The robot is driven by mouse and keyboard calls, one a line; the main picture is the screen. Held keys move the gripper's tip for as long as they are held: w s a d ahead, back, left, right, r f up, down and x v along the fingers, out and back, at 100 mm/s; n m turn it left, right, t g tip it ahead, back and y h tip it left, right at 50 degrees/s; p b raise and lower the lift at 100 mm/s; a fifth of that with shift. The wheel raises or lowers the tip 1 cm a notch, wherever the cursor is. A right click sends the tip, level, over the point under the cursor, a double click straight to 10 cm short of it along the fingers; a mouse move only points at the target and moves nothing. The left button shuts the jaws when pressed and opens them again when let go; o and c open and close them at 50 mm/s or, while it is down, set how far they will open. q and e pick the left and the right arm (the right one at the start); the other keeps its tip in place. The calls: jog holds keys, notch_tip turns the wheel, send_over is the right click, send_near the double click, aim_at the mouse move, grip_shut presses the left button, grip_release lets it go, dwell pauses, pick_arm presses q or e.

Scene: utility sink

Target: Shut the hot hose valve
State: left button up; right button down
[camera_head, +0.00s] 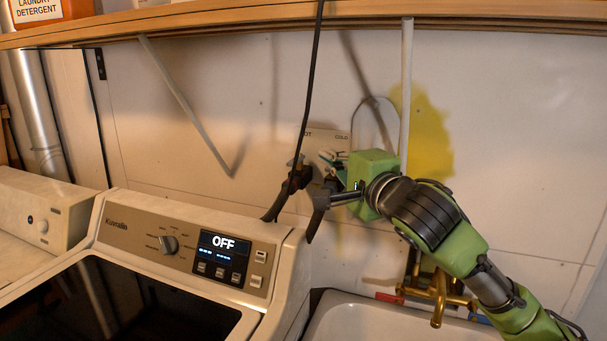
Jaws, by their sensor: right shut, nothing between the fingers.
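My right gripper (326,180) is shut and empty, just right of the hot valve and in front of the cold side. I cannot tell whether it touches the valve. The hot handle's position is too small to make out. The cold valve is mostly hidden by my gripper. My left gripper is out of view.
A washer (185,240) with an "OFF" display stands below left. A white sink (390,318) with a brass faucet (437,290) is below right. A wooden shelf (230,17) runs above, with a detergent container (45,10). A black cord (312,85) hangs before the wall.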

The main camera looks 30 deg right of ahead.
pick_arm(q)
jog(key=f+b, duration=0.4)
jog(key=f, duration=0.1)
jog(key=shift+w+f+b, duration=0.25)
jog(key=shift+b, duration=0.1)
pick_arm(e)
jog(key=f, duration=0.5)
jog(key=shift+w+f, duration=0.25)
jog(key=shift+w, duration=0.1)
jog(key=p, duration=0.3)
send_near(300, 161)
jog(key=w, duration=0.4)
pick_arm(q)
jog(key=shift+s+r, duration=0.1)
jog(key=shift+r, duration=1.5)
pick_arm(e)
jog(key=shift+w+d, duration=0.15)
jog(key=shift+w, duration=0.7)
